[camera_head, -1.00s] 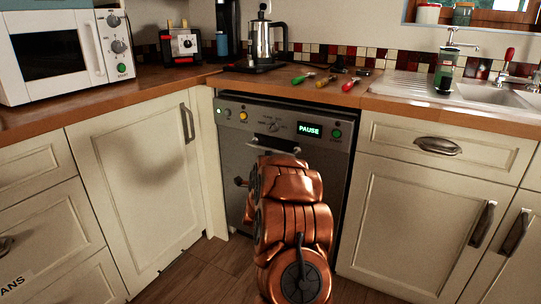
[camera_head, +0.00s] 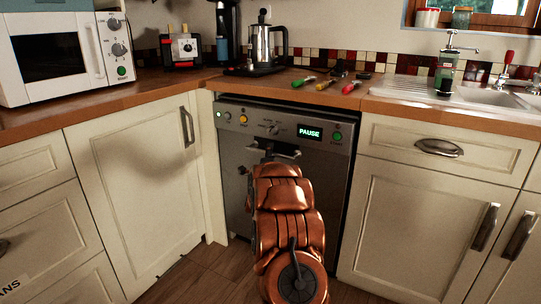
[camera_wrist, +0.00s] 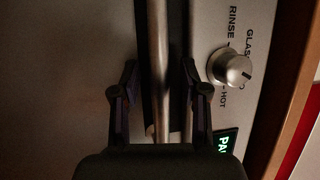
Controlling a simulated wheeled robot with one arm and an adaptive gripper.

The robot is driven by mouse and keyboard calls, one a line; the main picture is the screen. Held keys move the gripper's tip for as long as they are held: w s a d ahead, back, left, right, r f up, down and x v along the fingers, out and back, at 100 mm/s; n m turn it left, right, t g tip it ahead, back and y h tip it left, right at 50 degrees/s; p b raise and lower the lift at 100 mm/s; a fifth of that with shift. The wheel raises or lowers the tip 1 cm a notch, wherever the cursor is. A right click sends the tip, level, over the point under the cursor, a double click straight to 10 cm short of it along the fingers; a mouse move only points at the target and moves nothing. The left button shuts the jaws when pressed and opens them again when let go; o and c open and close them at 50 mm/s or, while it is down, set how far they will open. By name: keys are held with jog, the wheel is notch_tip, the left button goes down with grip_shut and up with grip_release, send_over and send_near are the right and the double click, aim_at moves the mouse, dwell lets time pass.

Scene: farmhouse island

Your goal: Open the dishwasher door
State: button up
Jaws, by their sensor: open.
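The dishwasher (camera_head: 232,160) is a grey metal front set between cream cabinets, and its door is closed. Its top panel (camera_head: 255,121) has a knob, buttons and a lit "PAUSE" display. The door handle (camera_head: 285,155) is a metal bar just under the panel, partly hidden by my copper arm. In the wrist view the handle (camera_wrist: 158,40) runs upright between the two dark fingers of my gripper (camera_wrist: 158,64). The fingers are apart, one on each side of the bar, with visible gaps to it. In the head view my arm hides most of the gripper.
Cream cabinets with dark handles flank the dishwasher. The wooden counter (camera_head: 190,78) above holds a microwave (camera_head: 60,55), a toaster (camera_head: 182,50), a kettle (camera_head: 263,45), several coloured utensils and a sink (camera_head: 490,95). Wooden floor (camera_head: 200,270) shows at lower left.

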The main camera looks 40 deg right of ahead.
grip_shut()
dwell(0.3)
dwell(0.4)
